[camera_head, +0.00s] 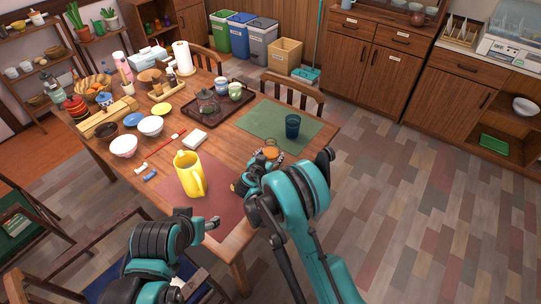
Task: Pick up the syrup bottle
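A small amber object (270,152), which looks like the syrup bottle, is near the table's right edge, by the green placemat. Its lower part is hidden by my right gripper (256,174), which is right in front of it. I cannot tell whether the fingers touch it or how far apart they are. My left gripper (211,224) is over the near edge of the table, by the red placemat, with nothing visible in it. Its opening is too small to tell.
A yellow pitcher (189,174) stands on the red placemat (222,204), between my grippers. A dark blue cup (292,126) stands on the green placemat (262,118). Bowls, a white block and a dark tray (236,108) crowd the table beyond. Chairs stand around it.

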